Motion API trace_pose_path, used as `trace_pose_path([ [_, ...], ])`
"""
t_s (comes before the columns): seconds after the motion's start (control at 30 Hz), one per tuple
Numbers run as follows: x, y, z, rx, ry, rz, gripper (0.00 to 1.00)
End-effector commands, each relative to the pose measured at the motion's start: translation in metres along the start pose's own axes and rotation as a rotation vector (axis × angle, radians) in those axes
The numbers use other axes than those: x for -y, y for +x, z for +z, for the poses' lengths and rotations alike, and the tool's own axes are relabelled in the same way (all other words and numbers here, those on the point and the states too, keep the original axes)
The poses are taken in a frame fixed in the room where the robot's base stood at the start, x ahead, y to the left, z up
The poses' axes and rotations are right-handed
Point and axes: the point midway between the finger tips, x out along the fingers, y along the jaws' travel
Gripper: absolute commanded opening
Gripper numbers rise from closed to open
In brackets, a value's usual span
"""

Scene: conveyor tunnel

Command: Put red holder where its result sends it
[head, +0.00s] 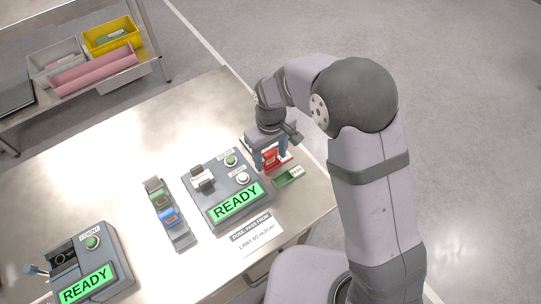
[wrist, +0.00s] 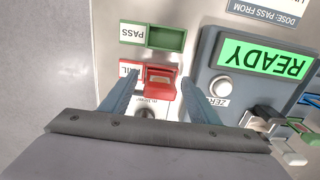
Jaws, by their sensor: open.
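The red holder (wrist: 160,76), with a small pale window, sits at the red tray (wrist: 172,94) beside the FAIL label (wrist: 130,75). It also shows in the head view (head: 270,158). My gripper (wrist: 155,82) is open, with one finger on each side of the red holder; whether a finger touches it cannot be told. The green PASS tray (wrist: 166,37) beside it looks empty and also shows in the head view (head: 289,177). The reader (head: 232,207) reads READY. The sign (head: 257,236) by it mentions a dose pass limit.
A grey rack (head: 180,238) left of the reader holds a green holder (head: 154,191) and a blue holder (head: 169,217). A COUNT device (head: 109,263), also reading READY, stands at the lower left. A shelf with bins (head: 112,37) is behind. The table's far left is clear.

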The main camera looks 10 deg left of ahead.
Motion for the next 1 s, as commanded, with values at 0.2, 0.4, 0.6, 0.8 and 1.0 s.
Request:
trace_pose_path([
  [0.2,0.0,-0.022,-0.001,-0.006,0.0,0.001,0.56],
  [0.4,0.0,-0.05,-0.001,-0.006,0.0,0.001,0.56],
  [0.6,0.0,-0.067,-0.001,-0.003,0.0,0.001,0.56],
  [0.8,0.0,-0.07,0.0,-0.001,0.0,0.0,0.56],
  [1.0,0.0,-0.07,0.0,-0.001,0.0,0.0,0.56],
])
